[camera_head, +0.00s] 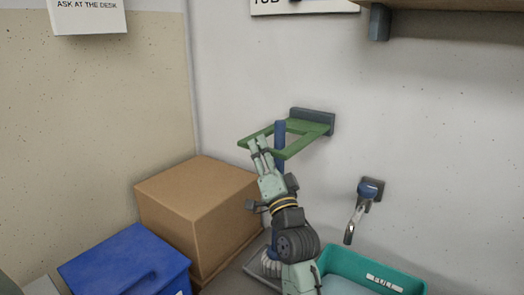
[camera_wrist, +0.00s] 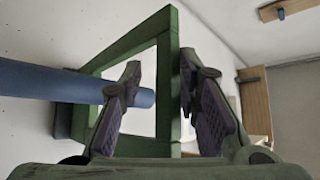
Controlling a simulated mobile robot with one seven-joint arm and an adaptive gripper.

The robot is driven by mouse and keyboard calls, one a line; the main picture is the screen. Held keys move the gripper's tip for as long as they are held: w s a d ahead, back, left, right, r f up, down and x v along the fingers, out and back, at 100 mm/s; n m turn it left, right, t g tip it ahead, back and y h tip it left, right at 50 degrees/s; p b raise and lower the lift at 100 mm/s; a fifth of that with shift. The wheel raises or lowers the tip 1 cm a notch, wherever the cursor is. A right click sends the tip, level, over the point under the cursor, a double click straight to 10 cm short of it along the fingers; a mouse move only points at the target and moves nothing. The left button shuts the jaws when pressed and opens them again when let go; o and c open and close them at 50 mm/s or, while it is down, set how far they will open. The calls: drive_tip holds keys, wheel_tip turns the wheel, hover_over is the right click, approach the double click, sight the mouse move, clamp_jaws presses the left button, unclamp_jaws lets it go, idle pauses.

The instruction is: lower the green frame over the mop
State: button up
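The green frame (camera_head: 290,150) sticks out from a dark bracket (camera_head: 313,121) on the wall, roughly level. The mop's blue handle (camera_head: 280,131) stands upright, its top showing in the frame's opening. The frame's near bar and my arm hide parts of the handle; the pale mop head (camera_head: 270,263) is low down. My gripper (camera_head: 259,146) is at the frame's near left side. In the wrist view, my parted fingers (camera_wrist: 160,95) lie either side of a bar of the green frame (camera_wrist: 168,60), with a gap by the left finger. The handle (camera_wrist: 50,82) passes behind that finger.
A cardboard box (camera_head: 195,205) and a blue bin (camera_head: 125,262) stand left of my arm. A teal tub (camera_head: 375,275) is at lower right, below a wall-mounted tap (camera_head: 365,205). A shelf (camera_head: 460,6) juts out at upper right. The wall right of the frame is clear.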

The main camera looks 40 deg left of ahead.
drive_tip(key=shift+o, duration=0.4)
drive_tip(key=shift+s+r, duration=0.1)
drive_tip(key=shift+r, duration=0.25)
wheel_tip(320, 180, up, 10)
drive_tip(key=shift+s+f, duration=0.1)
drive_tip(key=shift+f, duration=0.15)
